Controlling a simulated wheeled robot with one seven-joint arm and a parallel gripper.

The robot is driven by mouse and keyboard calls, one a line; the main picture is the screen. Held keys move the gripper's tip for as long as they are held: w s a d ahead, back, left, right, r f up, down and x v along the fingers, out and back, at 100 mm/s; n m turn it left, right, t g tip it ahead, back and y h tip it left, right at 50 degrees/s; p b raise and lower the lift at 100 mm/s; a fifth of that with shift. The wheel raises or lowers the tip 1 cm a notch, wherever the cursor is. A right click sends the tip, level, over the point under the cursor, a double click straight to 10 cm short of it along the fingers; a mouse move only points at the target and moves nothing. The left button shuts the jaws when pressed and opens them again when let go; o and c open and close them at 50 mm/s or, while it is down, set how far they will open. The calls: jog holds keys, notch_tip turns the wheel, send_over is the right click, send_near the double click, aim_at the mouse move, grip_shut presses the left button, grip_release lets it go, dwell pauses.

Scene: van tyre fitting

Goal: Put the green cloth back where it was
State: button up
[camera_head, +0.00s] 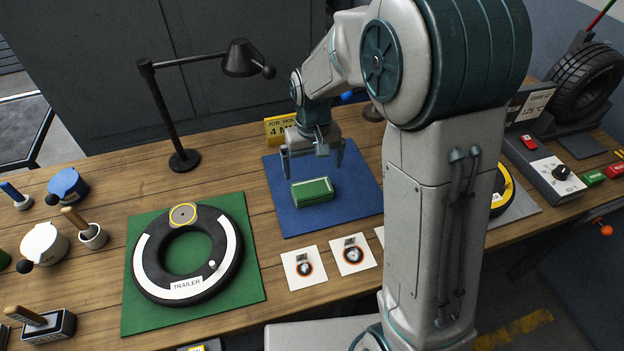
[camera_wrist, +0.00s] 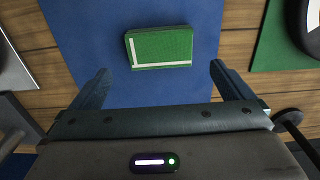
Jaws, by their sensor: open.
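The green cloth (camera_head: 312,191) is a folded block with a pale stripe along its edges. It lies on the blue mat (camera_head: 350,208) in the middle of the bench. In the wrist view the cloth (camera_wrist: 160,48) lies ahead of the fingers, roughly centred between them. My gripper (camera_head: 313,172) is over the blue mat, just behind and above the cloth in the head view. Its two fingers are spread wide with nothing between them, and in the wrist view my gripper (camera_wrist: 160,78) is clear of the cloth.
A black tyre (camera_head: 157,284) marked TRAILER lies on a green mat (camera_head: 254,287) to the left. A black lamp (camera_head: 183,160) stands behind it. Small white cards (camera_head: 303,282) lie in front of the blue mat. A yellow sign (camera_head: 278,128) stands behind. My arm hides part of the bench's right.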

jog(key=s+d+r+m+t, duration=0.1)
jog(key=s+d+r+t, duration=0.1)
jog(key=s+d+r, duration=0.55)
jog(key=s+d+r+m+t, duration=0.1)
jog(key=s+d+r, duration=0.1)
jog(key=s, duration=0.9)
jog(key=shift+s+r, duration=0.25)
jog(key=shift+s, duration=0.1)
